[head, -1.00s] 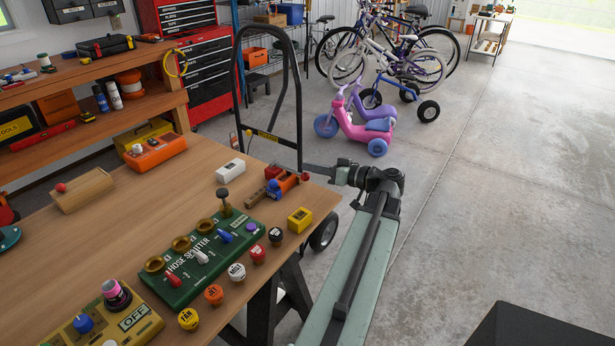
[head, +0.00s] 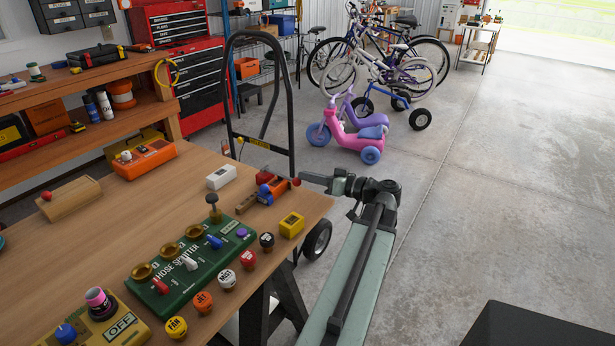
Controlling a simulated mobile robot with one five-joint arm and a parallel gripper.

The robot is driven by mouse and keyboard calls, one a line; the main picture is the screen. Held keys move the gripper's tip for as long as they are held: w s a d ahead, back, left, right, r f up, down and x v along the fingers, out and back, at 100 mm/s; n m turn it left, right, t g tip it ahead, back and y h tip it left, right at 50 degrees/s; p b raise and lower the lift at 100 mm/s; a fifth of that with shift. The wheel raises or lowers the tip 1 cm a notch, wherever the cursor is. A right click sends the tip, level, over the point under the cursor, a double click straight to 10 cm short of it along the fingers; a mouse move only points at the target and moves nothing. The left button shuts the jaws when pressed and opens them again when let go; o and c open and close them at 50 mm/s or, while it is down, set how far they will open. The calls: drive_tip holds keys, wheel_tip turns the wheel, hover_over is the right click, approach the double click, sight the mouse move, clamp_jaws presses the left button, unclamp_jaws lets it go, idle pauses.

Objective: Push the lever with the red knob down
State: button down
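Several red knobs are in view, and I cannot tell for sure which one tops the lever. One red knob (head: 296,181) is at the right end of a small orange-and-brown device (head: 270,193) near the bench's far right edge. That device also has a red-and-blue part on top. Another red knob (head: 46,196) sits on a wooden block (head: 70,201) at the left. A red switch (head: 160,286) is on the green hose splitter (head: 192,266). My gripper (head: 306,179) is beside the device's right end; contact is unclear. Its fingers are too small to read.
The workbench (head: 110,225) also holds a white box (head: 221,177), a yellow block (head: 291,225), several labelled round knobs and a yellow OFF box (head: 120,326). A black hand truck (head: 230,95) stands behind the bench. Concrete floor (head: 500,200) is open at right.

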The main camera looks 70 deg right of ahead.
wheel_tip(320, 180, up, 5)
drive_tip(key=s+d+p, duration=0.1)
drive_tip(key=p, duration=0.4)
drive_tip(key=s+f+b, duration=0.1)
drive_tip(key=s, duration=0.9)
drive_tip(key=shift+f, duration=0.2)
drive_tip(key=shift+s+a, duration=0.1)
